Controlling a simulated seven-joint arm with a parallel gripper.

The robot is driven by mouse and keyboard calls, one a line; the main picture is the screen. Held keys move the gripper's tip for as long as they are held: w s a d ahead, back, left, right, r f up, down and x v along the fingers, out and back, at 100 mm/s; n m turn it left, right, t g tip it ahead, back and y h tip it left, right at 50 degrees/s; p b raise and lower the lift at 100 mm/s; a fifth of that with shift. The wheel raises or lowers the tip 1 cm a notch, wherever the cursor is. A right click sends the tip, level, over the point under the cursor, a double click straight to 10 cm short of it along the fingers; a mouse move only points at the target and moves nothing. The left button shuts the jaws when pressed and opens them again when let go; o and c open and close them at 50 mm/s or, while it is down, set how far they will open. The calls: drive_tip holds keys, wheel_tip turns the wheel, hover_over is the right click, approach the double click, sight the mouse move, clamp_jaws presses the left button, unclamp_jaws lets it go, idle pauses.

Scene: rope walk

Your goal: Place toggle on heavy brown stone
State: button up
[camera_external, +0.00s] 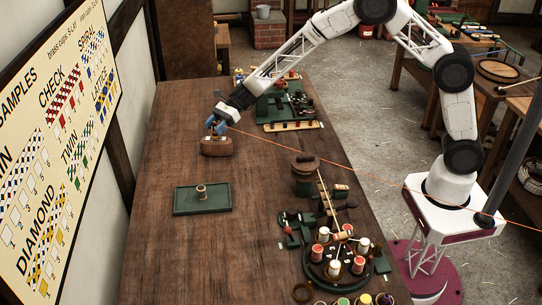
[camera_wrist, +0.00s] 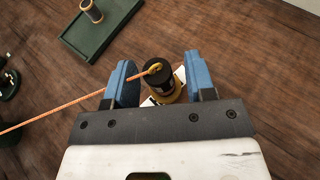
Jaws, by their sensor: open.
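My gripper (camera_external: 217,126) is low over the brown stone (camera_external: 216,148), a rounded block on the long table. In the wrist view, my blue fingers (camera_wrist: 158,62) are open on either side of a dark cylinder (camera_wrist: 160,82) with a yellow eye and a brass-coloured base. It seems to be the toggle. Gaps show between it and both fingers. An orange line (camera_wrist: 65,115) runs from its eye to the left. The stone cannot be made out in the wrist view, and whether the cylinder touches it cannot be told.
A green tray (camera_external: 180,207) with a small peg stands nearer the camera. The orange line (camera_external: 330,162) stretches right across the table. A round bobbin stand (camera_external: 318,270), a dark spool (camera_external: 305,180) and a green rack (camera_external: 275,112) line the right side. The table's left side is clear.

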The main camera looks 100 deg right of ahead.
drive_tip(key=v, duration=0.9)
drive_tip(key=shift+s+d, duration=0.25)
drive_tip(key=shift+r, duration=0.1)
drive_tip(key=s+a+r+n+g+h, duration=0.1)
drive_tip(key=s+a+r+n+g, duration=0.1)
drive_tip(key=s+a+r+n, duration=0.5)
drive_tip(key=s+a+r+n+g, duration=0.2)
drive_tip(key=s+a+r+g, duration=0.15)
drive_tip(key=s+a, duration=0.6)
drive_tip(key=s+a+r+n+g+h, duration=0.1)
drive_tip(key=s+a+r+n, duration=0.5)
drive_tip(key=a, duration=0.3)
drive_tip(key=s+a+n+h, duration=0.2)
drive_tip(key=s+n, duration=0.2)
drive_tip(key=s, duration=0.6)
drive_tip(key=s+a+n+h, duration=0.2)
drive_tip(key=s+n, duration=0.2)
drive_tip(key=s, duration=0.7)
drive_tip(key=s+a+n+g+h, duration=0.1)
drive_tip(key=s+a+n+h, duration=0.1)
drive_tip(key=s, duration=0.9)
drive_tip(key=shift+s+r+n+h, duration=0.25)
drive_tip(key=shift+n+h, duration=0.25)
drive_tip(key=shift+n, duration=0.8)
drive_tip(key=shift+a, duration=0.1)
